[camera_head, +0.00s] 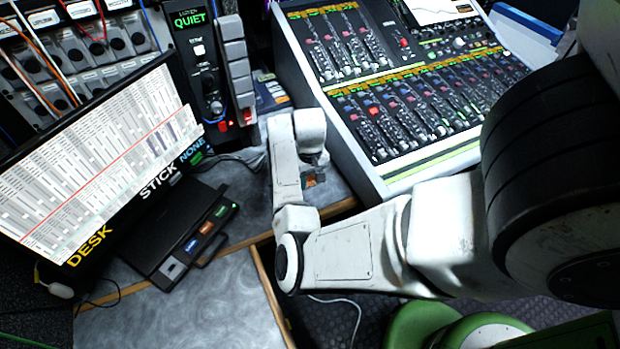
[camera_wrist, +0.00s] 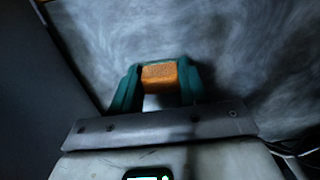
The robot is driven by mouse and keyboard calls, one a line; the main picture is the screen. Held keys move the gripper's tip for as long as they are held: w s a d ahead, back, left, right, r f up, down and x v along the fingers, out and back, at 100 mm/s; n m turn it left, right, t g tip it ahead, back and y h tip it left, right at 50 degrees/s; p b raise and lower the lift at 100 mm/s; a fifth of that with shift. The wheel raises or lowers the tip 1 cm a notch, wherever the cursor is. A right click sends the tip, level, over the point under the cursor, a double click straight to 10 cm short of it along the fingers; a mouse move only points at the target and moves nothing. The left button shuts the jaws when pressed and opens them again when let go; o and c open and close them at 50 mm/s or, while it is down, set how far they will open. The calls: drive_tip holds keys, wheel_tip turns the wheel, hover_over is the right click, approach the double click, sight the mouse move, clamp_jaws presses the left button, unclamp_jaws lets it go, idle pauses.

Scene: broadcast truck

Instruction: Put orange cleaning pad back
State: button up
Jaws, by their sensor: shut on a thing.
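My gripper (camera_wrist: 158,86) has teal fingers, shut on the orange cleaning pad (camera_wrist: 160,75). The pad is a small orange block between the fingertips, over the grey swirled desktop in the wrist view. In the head view my gripper (camera_head: 316,174) is low over the desk, between the monitor side and the mixing console. Only a speck of orange shows there, mostly hidden by my own wrist. I cannot tell whether the pad touches the desktop.
A black box (camera_head: 165,250) with coloured labels lies left on the desk, in front of the monitor (camera_head: 95,150). The mixing console (camera_head: 400,90) stands to the right. A QUIET panel (camera_head: 193,50) is behind. The near-left desktop (camera_head: 200,310) is clear. A wooden edge borders a gap.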

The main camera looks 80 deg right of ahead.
sight(310, 178)
drive_tip(key=shift+f, duration=0.15)
drive_tip(key=o, duration=0.9)
drive_tip(key=shift+o, duration=0.2)
wheel_tip(310, 178, up, 12)
drive_tip(key=n+h, duration=0.1)
drive_tip(key=h, duration=0.1)
drive_tip(key=s+a+f+n, duration=0.2)
drive_tip(key=a, duration=0.7)
drive_tip(key=s+a+f+n+y, duration=0.1)
drive_tip(key=s+a+f+n, duration=0.1)
drive_tip(key=a, duration=0.8)
drive_tip(key=s+a+f+n+t, duration=0.1)
drive_tip(key=a+n, duration=0.3)
drive_tip(key=a, duration=0.5)
drive_tip(key=shift+s+a+f+y, duration=0.25)
drive_tip(key=shift+s+f+y, duration=0.15)
drive_tip(key=shift+s+f, duration=0.15)
